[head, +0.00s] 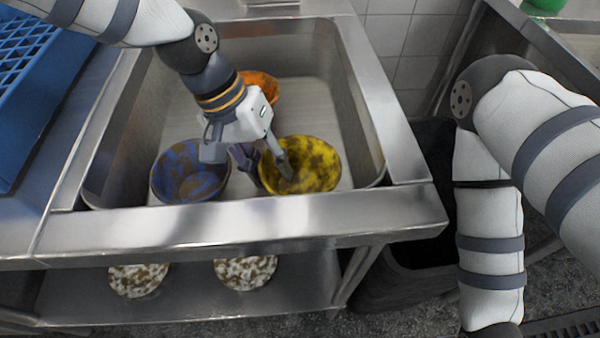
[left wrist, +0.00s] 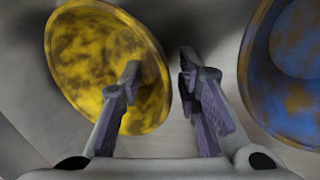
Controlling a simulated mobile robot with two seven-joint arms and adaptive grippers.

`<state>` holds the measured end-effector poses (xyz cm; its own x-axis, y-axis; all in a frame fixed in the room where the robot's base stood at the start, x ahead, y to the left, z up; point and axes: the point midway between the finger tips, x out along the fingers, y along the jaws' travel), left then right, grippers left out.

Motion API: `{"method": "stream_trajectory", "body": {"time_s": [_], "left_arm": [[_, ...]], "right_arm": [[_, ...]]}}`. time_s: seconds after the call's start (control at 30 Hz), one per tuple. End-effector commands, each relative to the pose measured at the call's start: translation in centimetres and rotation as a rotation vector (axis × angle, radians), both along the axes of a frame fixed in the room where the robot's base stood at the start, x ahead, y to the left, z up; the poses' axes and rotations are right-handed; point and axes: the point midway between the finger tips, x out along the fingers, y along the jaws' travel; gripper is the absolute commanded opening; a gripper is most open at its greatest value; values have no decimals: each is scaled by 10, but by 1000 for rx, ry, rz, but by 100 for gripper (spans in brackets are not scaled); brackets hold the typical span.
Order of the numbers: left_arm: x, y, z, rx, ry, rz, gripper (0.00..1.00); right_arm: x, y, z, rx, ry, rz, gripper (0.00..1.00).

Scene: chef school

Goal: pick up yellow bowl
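The yellow bowl (head: 312,168), mottled with brown, sits in the steel sink at the front right. In the left wrist view the yellow bowl (left wrist: 85,55) is at the left. My left gripper (head: 268,165) is at the bowl's left rim, with one finger over the inside and the other outside it. In the left wrist view the left gripper (left wrist: 158,85) has its fingers apart, with the bowl's rim between them. The fingers do not visibly press on the rim. My right gripper is out of view; only the right arm shows at the right.
A blue-brown bowl (head: 188,172) stands left of my left gripper, and an orange bowl (head: 262,84) is behind it in the sink (head: 230,222). A blue rack (head: 40,75) is at the left. Two white-brown plates or bowls (head: 138,280) lie on the shelf below.

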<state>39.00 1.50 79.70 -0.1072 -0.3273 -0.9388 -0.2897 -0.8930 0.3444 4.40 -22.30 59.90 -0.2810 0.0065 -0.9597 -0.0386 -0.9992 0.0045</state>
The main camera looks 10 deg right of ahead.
Motion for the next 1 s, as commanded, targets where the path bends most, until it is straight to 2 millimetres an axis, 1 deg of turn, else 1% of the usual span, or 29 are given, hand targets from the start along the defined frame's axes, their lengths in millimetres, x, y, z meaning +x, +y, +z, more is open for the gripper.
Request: {"method": "stream_trajectory", "body": {"time_s": [0.13,0.17,0.2,0.27,0.3,0.63,0.77,0.87,1.0], "left_arm": [[0,0,1,-1,-2,0,31],[0,0,1,-1,-2,0,24],[0,0,1,-1,-2,0,15],[0,0,2,0,-2,0,1],[0,0,2,-1,-2,0,0],[0,0,2,-1,-2,0,0],[3,3,7,-1,-3,1,0],[4,3,25,-1,-7,1,0],[5,3,60,-3,-11,1,0]], "right_arm": [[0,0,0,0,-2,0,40],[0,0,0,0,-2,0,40],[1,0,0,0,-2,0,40],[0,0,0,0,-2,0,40],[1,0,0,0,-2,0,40],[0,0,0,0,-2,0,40],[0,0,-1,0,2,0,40],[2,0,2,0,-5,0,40],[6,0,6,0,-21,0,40]]}}
